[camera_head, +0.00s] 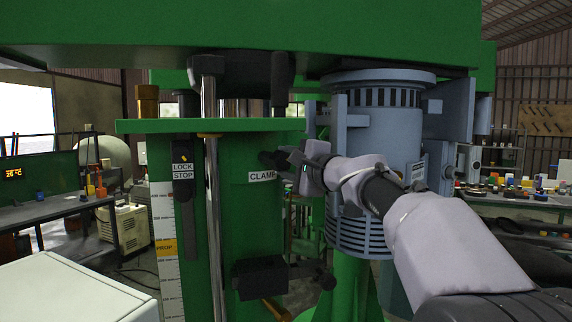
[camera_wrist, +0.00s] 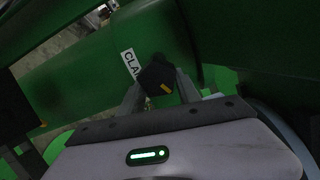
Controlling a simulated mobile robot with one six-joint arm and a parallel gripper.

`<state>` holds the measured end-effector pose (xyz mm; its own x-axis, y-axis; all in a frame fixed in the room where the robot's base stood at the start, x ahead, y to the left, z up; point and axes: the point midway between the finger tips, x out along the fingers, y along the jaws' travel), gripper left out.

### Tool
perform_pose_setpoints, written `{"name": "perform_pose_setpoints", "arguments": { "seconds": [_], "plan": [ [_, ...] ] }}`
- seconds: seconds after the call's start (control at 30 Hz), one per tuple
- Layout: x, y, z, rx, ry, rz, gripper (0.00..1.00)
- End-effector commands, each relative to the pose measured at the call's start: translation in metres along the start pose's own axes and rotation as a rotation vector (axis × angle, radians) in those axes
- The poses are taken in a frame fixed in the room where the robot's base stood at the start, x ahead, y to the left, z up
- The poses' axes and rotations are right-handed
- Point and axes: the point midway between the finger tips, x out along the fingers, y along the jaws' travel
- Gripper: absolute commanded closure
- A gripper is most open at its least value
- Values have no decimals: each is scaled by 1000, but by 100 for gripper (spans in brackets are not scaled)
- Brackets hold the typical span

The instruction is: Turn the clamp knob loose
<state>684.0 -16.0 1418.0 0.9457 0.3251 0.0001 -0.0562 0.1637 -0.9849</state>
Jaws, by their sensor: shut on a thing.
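In the head view my gripper (camera_head: 283,160) reaches in from the right to the knob, beside the white CLAMP label (camera_head: 262,176) on the green column. The knob is mostly hidden there behind the gripper. Part of the label also shows in the wrist view (camera_wrist: 130,64), left of the knob.
The blue-grey motor (camera_head: 375,130) stands close behind my arm. A green plate (camera_head: 210,126) lies above the gripper. A black bracket (camera_head: 260,277) with a handle juts out below. A LOCK STOP lever (camera_head: 183,172) and a ruler scale (camera_head: 166,250) are at the left.

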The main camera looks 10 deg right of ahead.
Motion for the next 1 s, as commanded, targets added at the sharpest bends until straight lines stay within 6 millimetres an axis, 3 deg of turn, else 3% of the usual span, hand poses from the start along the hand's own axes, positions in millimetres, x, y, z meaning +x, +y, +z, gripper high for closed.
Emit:
{"name": "perform_pose_setpoints", "arguments": {
  "seconds": [0.23, 0.27, 0.37, 0.73, 0.87, 1.0],
  "plan": [
    [0, -1, 1, 1, -2, -1, 100],
    [0, -1, 1, 1, -2, -1, 57],
    [0, 0, 1, 1, -2, -1, 39],
    [-8, 0, 0, 1, 1, -1, 39],
    [-35, 0, 0, 0, 3, -2, 39],
    [-80, -1, -1, 0, 4, -2, 39]
  ]
}}
